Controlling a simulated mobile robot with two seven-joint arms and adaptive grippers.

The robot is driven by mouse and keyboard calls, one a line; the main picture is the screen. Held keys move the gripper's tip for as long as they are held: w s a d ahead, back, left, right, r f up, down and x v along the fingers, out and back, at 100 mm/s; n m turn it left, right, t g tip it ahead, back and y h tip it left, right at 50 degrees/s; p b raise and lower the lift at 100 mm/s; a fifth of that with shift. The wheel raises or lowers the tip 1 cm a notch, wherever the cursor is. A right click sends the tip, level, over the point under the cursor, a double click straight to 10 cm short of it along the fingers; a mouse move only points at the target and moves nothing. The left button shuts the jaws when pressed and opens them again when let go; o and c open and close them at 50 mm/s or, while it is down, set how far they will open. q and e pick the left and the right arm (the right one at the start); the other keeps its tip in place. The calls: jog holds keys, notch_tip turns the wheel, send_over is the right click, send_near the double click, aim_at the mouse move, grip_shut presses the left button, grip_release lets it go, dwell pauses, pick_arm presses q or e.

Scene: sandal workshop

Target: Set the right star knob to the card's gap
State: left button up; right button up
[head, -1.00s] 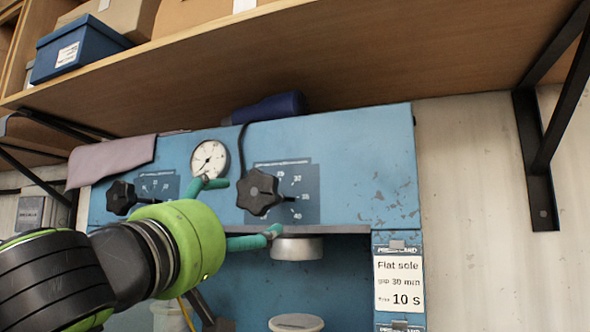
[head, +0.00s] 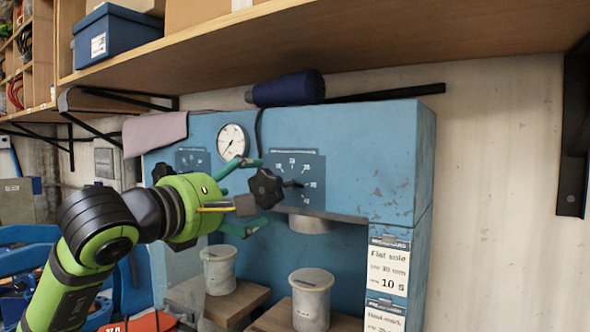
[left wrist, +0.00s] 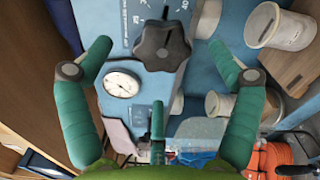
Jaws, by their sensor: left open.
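The right star knob (head: 266,188) is black and lobed, on a dark scale plate (head: 313,181) on the blue press. Its pointer points right, near a number that looks like 35, too small to read surely. My left gripper (head: 262,193) is open, its green fingers above and below the knob in the head view. In the left wrist view the knob (left wrist: 163,45) lies between the fingertips, with visible space on both sides. I see no contact. The card (head: 389,268) reads "Flat sole", gap 30 mm, 10 s. My right gripper is not in view.
A round gauge (head: 232,141) sits left of the knob. The left black knob (head: 162,170) is partly hidden by my arm. A wooden shelf (head: 400,45) overhangs the press, with a dark blue object (head: 287,88) below it. Pale cylinders (head: 311,298) stand under the press head.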

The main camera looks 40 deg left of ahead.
aim_at(263, 187)
pick_arm(q)
jog(key=w+p, duration=0.2)
jog(key=w, duration=0.1)
jog(key=w+a+p, duration=0.1)
jog(key=w+p, duration=0.1)
jog(key=w, duration=0.1)
jog(key=shift+w+a+r+p, duration=0.1)
jog(key=shift+w+p, duration=0.1)
jog(key=shift+p, duration=0.1)
jog(key=shift+w, duration=0.3)
jog(key=shift+f, duration=0.2)
jog(key=shift+s+a, duration=0.1)
jog(key=shift+a, duration=0.05)
jog(key=c, duration=1.2)
